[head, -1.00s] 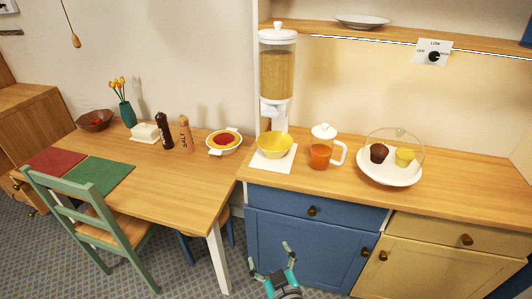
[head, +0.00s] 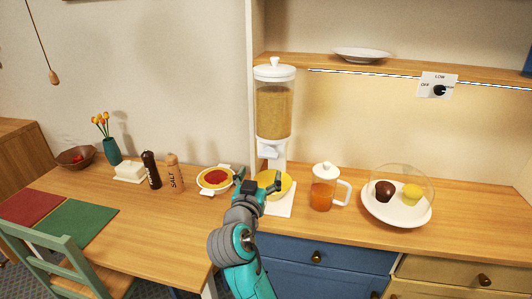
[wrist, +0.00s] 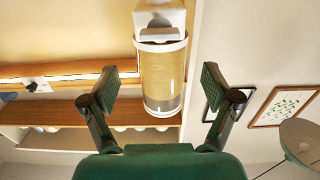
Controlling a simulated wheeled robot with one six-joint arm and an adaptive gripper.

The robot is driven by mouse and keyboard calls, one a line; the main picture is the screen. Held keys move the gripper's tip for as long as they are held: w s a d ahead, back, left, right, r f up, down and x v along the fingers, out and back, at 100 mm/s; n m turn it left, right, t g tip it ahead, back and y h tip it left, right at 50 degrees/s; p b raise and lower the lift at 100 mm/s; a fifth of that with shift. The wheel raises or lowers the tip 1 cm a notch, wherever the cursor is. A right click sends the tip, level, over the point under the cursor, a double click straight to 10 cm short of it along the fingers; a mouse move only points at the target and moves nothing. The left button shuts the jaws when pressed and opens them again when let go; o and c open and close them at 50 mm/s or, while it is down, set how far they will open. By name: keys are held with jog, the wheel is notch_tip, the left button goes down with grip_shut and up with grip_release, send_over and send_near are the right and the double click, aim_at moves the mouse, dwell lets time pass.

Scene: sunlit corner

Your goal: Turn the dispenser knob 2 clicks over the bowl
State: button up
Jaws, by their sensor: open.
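The dispenser (head: 274,110) stands upright on the counter, its clear hopper filled with tan grain. Its white knob (head: 268,149) sits below the hopper; the wrist view shows the knob (wrist: 158,20) at the top, upside down. The yellow bowl (head: 284,183) stands under the dispenser on a white base, partly hidden by my gripper. My gripper (head: 258,181) is open and empty, in front of the bowl and lower than the knob in the head view. In the wrist view its fingers (wrist: 160,88) are spread wide, with the hopper showing between them.
A jug (head: 324,188) of orange drink stands right of the bowl, then a domed cake plate (head: 385,212). A red-and-yellow dish (head: 215,179) is close left of my gripper. A shelf (head: 330,62) runs above the counter. Shakers (head: 172,174) stand on the table.

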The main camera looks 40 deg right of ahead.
aim_at(267, 156)
jog(key=x, duration=1)
jog(key=shift+w+d, duration=0.25)
jog(key=c, duration=1.2)
